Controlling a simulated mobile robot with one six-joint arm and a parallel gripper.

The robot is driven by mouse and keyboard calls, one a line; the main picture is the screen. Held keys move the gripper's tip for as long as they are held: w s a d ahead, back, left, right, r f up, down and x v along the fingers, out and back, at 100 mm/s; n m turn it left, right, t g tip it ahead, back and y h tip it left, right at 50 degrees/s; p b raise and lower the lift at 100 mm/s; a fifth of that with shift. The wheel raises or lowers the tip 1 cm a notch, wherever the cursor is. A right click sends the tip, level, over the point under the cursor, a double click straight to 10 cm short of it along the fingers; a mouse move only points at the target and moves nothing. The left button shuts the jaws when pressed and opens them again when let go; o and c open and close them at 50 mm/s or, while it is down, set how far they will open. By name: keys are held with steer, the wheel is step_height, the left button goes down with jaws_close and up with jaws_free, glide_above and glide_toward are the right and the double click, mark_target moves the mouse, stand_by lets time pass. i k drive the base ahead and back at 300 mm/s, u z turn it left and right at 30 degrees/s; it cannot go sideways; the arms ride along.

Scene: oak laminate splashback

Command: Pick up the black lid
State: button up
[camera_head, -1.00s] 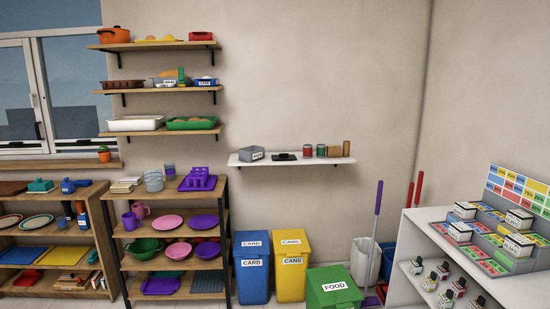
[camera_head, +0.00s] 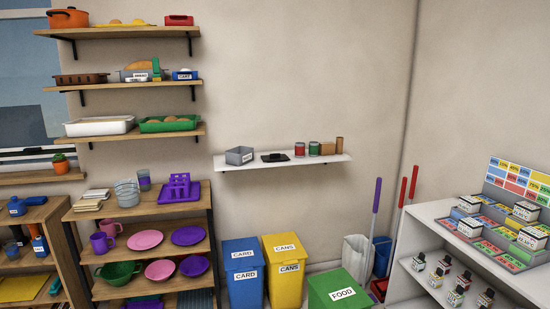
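A flat black object (camera_head: 275,157), which looks like the black lid, lies on the white wall shelf (camera_head: 232,165). It is small in view, so its details are hard to make out. A grey box with a white label (camera_head: 239,155) stands to its left, apart from it. A red can (camera_head: 299,149) stands to its right. My gripper is not in view.
A green can (camera_head: 314,149) and brown items (camera_head: 338,146) fill the shelf's right part. Below stand a blue bin (camera_head: 243,275), a yellow bin (camera_head: 285,285) and a green bin (camera_head: 337,293). A rack (camera_head: 207,197) stands left, a white display unit (camera_head: 424,220) right.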

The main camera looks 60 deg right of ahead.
mark_target(274, 157)
steer(key=z, duration=0.2)
steer(key=i, duration=0.7)
steer(key=z, duration=0.8)
steer(key=i, duration=0.7)
steer(key=z, duration=0.4)
